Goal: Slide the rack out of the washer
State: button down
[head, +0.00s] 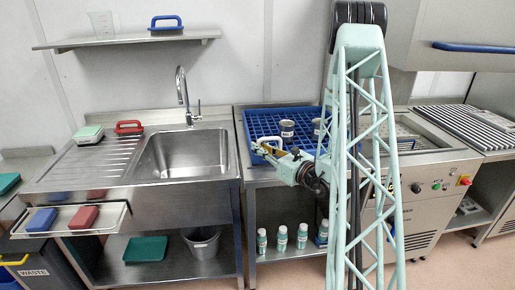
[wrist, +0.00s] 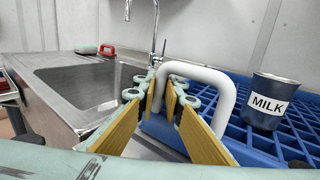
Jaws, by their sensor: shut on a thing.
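The rack (head: 255,122) is a blue grid tray on the steel counter between the sink and the washer (head: 425,213); my arm hides its right part. A white handle (wrist: 205,74) arches up from the rack's near left edge. My gripper (head: 262,150) is shut on this handle; in the wrist view its yellow-padded fingers (wrist: 162,92) stand either side of the handle's left leg. A dark cup labelled MILK (wrist: 265,102) stands in the rack. A second cup (head: 317,130) shows partly behind my arm. The washer's hood (head: 455,28) is raised.
The steel sink (head: 182,155) with its tap (head: 184,92) lies left of the rack. Several small bottles (head: 282,238) stand on the shelf below the counter. A striped roller surface (head: 470,125) lies right of the washer.

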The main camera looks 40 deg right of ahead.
jog(key=c, duration=2.7)
grip_release()
jog(key=shift+c, duration=0.2)
jog(key=shift+s, duration=0.2)
jog(key=shift+s+d, duration=0.15)
jog(key=shift+s, duration=2.8)
jog(key=shift+s+d, duration=0.1)
jog(key=shift+s, duration=2.8)
jog(key=shift+a, duration=0.1)
